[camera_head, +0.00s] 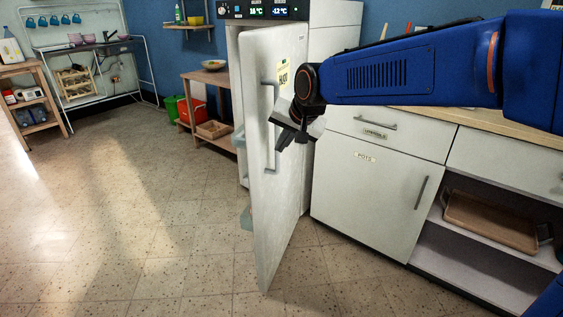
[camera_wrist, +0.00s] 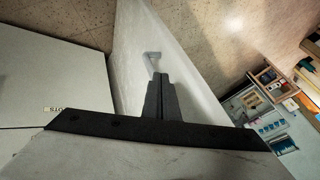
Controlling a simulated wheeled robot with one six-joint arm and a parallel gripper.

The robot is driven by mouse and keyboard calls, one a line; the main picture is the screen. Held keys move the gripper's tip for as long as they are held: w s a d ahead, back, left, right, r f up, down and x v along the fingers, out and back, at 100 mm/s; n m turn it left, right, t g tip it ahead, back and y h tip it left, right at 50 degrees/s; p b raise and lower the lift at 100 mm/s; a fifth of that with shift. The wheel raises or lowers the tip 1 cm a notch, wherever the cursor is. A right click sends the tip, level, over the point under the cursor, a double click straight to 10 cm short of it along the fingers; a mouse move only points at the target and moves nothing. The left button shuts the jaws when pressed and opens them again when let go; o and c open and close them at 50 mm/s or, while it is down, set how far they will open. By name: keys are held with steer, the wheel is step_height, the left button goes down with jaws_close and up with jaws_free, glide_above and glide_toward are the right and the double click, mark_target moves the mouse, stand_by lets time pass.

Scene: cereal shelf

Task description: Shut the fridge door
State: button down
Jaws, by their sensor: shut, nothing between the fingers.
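The white fridge (camera_head: 335,40) stands against the blue wall with a digital display on top. Its door (camera_head: 278,215) is open and swung out toward me, with a vertical handle (camera_head: 270,145) on its outer face. Door shelves show past its left edge. My gripper (camera_head: 283,143) is in front of the door's outer face, near the handle. I cannot tell whether the fingers touch the door.
White cabinets (camera_head: 370,195) with a wooden counter stand right of the fridge, below my arm. An open shelf there holds a brown tray (camera_head: 490,222). A wooden side table (camera_head: 205,80) with a bowl stands behind the door. The floor (camera_head: 130,220) at left is clear.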

glide_toward(265, 165)
steer(key=x, duration=0.4)
steer(key=shift+a+f, duration=0.1)
steer(key=shift+f, duration=0.05)
stand_by(0.3)
